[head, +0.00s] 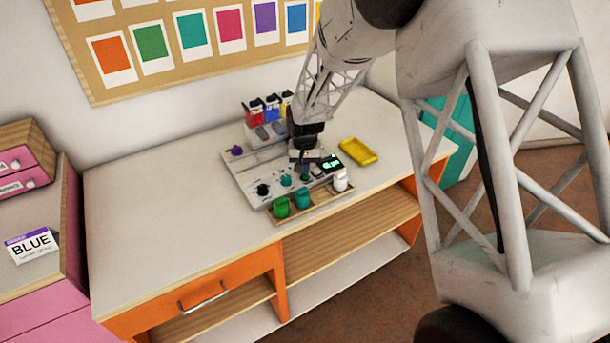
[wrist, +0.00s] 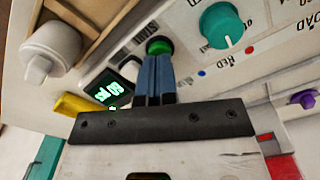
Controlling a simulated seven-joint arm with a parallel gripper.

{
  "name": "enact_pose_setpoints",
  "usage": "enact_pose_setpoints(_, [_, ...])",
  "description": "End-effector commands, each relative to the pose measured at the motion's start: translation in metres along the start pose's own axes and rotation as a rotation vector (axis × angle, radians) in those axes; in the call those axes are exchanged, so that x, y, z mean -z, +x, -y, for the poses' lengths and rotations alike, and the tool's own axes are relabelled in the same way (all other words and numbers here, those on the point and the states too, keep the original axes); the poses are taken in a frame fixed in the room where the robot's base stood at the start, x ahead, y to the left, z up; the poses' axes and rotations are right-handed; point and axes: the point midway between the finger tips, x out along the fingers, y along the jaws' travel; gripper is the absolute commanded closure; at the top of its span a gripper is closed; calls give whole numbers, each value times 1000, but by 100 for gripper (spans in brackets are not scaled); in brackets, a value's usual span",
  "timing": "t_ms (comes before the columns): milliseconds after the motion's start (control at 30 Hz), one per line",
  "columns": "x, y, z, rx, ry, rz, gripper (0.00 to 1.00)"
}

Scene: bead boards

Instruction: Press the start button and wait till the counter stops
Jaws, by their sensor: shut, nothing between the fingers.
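A grey panel (head: 240,178) stands on the white table. Its green start button (wrist: 158,46) shows in the wrist view just past my fingertips. My gripper (head: 304,172) is shut and empty, pointing down at the panel. In the wrist view my gripper's blue fingers (wrist: 156,62) are side by side, with their tips at the button's edge. I cannot tell whether they touch it or whether it is pressed in. The counter (wrist: 112,88) is a dark display with lit green characters, seen turned and hard to read. It also shows in the head view (head: 332,163), beside my gripper.
A teal knob (wrist: 222,26) sits close to the button. A black knob (head: 263,190) and a purple knob (head: 236,150) are on the panel. A yellow tray (head: 358,151) lies to the right. The table's left is clear.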

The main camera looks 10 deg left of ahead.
Motion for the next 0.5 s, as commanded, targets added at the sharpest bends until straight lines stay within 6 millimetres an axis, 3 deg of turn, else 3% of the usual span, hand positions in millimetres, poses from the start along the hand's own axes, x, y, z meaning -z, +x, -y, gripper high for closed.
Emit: enact_pose_setpoints(500, [0, -30, 0, 0, 0, -1, 100])
